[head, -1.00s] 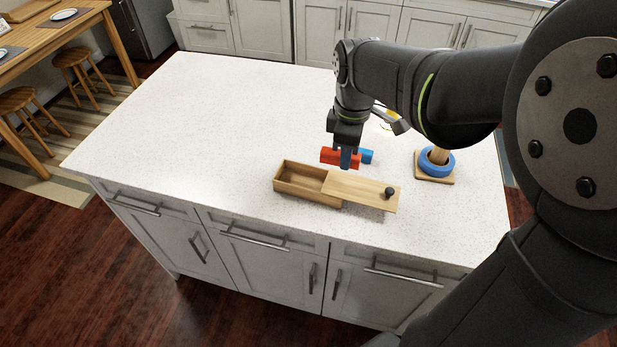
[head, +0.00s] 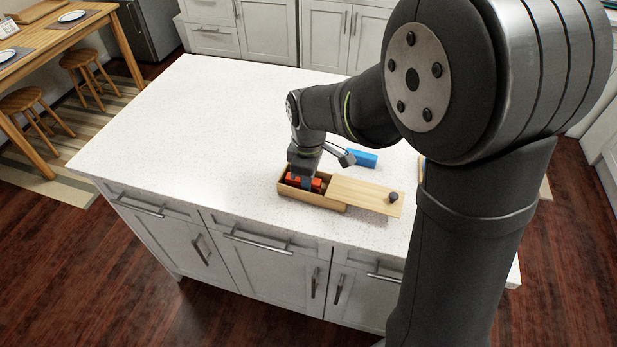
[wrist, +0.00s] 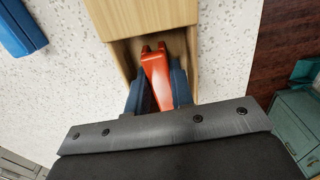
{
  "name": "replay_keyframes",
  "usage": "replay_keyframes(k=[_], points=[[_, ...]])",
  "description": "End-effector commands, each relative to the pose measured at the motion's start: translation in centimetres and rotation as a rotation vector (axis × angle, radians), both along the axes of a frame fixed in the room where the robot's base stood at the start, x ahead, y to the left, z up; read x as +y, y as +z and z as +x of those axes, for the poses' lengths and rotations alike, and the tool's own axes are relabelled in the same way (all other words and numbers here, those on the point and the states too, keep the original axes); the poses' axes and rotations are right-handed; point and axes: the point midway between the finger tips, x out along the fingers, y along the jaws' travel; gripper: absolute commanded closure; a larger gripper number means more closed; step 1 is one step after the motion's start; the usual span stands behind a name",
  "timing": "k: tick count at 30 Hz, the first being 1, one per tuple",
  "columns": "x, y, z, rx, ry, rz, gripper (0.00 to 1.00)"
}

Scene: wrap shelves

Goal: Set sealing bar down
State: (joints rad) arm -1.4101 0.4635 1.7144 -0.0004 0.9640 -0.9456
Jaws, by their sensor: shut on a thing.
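The red sealing bar (head: 318,184) is inside the open left part of the wooden box (head: 312,199). My gripper (head: 305,183) reaches down into that opening and is shut on the bar. In the wrist view, the two blue fingers of my gripper (wrist: 158,88) press on either side of the bar (wrist: 157,72), whose forked far end points toward the lid (wrist: 140,15). Whether the bar touches the box floor cannot be told.
The wooden lid (head: 360,193), with a dark knob (head: 393,197), covers the right part of the box. A blue block (head: 361,158) lies on the white counter (head: 190,130) behind the box. The counter's left side is clear. My arm hides the counter's right end.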

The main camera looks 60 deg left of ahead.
Motion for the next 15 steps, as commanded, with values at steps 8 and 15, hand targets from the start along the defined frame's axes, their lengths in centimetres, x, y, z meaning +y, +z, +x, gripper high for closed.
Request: replay_keyframes(k=[8, 15], points=[[-0.01, -0.29, 0.01, 0.000, 0.000, 0.000, 0.75], [0.01, -0.22, 0.01, 0.000, 0.000, 0.000, 0.70]])
